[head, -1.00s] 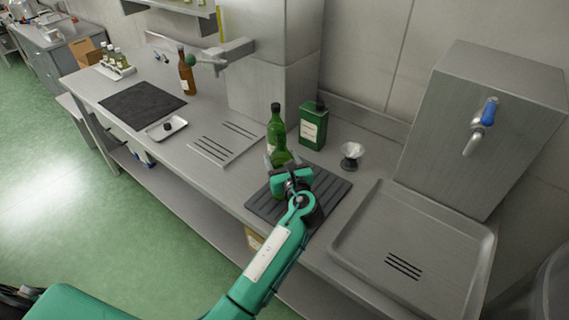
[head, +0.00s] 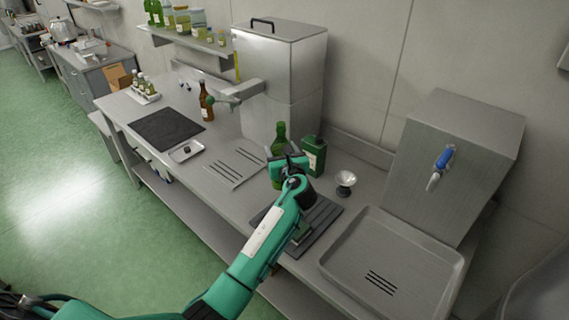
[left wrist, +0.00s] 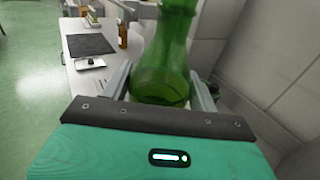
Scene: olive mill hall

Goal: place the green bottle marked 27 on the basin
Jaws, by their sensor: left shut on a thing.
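My left gripper (head: 288,161) is shut on a green glass bottle (left wrist: 165,72), which stands between the two fingers in the left wrist view. No number can be read on it. In the head view a dark green bottle neck (head: 280,137) rises just behind the gripper; I cannot tell whether it belongs to the held bottle. The gripper is over the counter, beyond the dark ribbed mat (head: 325,216). The basin (head: 408,257), a shallow grey metal tray with drain slots, lies to the right, apart from the gripper. My right gripper is not in view.
A square green container (head: 314,156) and a small glass on a dark foot (head: 345,182) stand near the gripper. A blue-handled tap (head: 442,162) overhangs the basin's back. A brown bottle (head: 206,104) and dark mat (head: 166,127) are at left. The basin is empty.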

